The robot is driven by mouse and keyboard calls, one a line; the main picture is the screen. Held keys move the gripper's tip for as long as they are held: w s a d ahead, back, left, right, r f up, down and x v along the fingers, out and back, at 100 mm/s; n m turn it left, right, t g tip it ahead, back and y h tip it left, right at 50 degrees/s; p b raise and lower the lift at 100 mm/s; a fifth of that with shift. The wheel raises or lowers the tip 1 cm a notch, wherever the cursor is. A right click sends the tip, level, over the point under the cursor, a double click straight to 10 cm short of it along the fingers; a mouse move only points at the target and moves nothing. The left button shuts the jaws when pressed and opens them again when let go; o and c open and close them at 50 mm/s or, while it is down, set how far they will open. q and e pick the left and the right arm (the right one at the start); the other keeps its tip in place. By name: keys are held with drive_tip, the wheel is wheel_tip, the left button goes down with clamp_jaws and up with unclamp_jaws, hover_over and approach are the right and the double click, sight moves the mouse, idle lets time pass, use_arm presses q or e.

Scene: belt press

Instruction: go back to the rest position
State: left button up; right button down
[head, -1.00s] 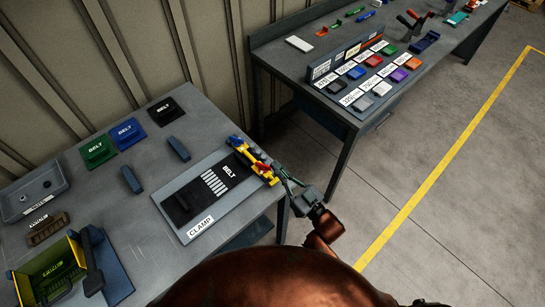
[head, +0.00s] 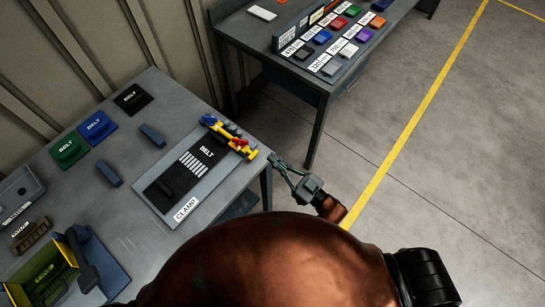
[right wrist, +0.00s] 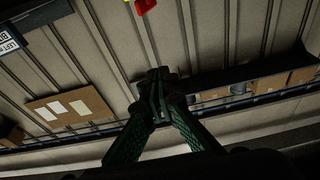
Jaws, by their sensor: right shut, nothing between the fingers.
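My right gripper (head: 276,163) is in the head view, just off the right edge of the near workbench, beside the clamp board. It is shut and empty. In the right wrist view its two green fingers (right wrist: 160,95) meet at the tips, with the wall and shelving behind them. The yellow clamp bar (head: 230,138) with blue and red parts lies across the far end of the clamp board, a little apart from the gripper. My left gripper is not in view.
The near workbench (head: 135,235) carries the clamp board (head: 218,172), black (head: 133,99), blue (head: 97,127) and green (head: 68,150) belt pads, a grey tray and a yellow-green bin (head: 45,272). A second bench (head: 240,42) with coloured blocks stands behind. The floor at right is clear.

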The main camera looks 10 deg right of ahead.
idle(0.3)
drive_tip(key=w+d+f+m+g+h, duration=0.1)
drive_tip(key=d+f+h, duration=0.25)
drive_tip(key=f, duration=0.75)
drive_tip(key=w+d+f+m+g+h, duration=0.1)
drive_tip(key=w+d+f+m+h, duration=0.3)
drive_tip(key=f, duration=0.7)
drive_tip(key=s+d+f+g+h, duration=0.1)
drive_tip(key=s+d+f, duration=0.3)
drive_tip(key=f, duration=0.3)
drive_tip(key=s+d+f+g+h, duration=0.1)
drive_tip(key=s+d+f+g, duration=0.15)
drive_tip(key=f, duration=0.45)
drive_tip(key=s+d+f+h, duration=0.1)
drive_tip(key=s+d+f, duration=0.3)
drive_tip(key=f, duration=0.3)
drive_tip(key=s+d+f+g+h, duration=0.1)
drive_tip(key=s+d+f+g, duration=0.2)
drive_tip(key=s+f, duration=0.55)
drive_tip(key=s+d+f+g+h, duration=0.2)
drive_tip(key=s+d+f, duration=0.2)
drive_tip(key=s+f, duration=0.45)
drive_tip(key=s+f+g, duration=0.2)
drive_tip(key=s, duration=0.8)
drive_tip(key=s+f+m+g, duration=0.1)
drive_tip(key=s+f+g, duration=0.1)
drive_tip(key=s, duration=0.8)
drive_tip(key=shift+f+m+g, duration=0.2)
drive_tip(key=shift+m+g, duration=0.1)
drive_tip(key=shift+g, duration=0.05)
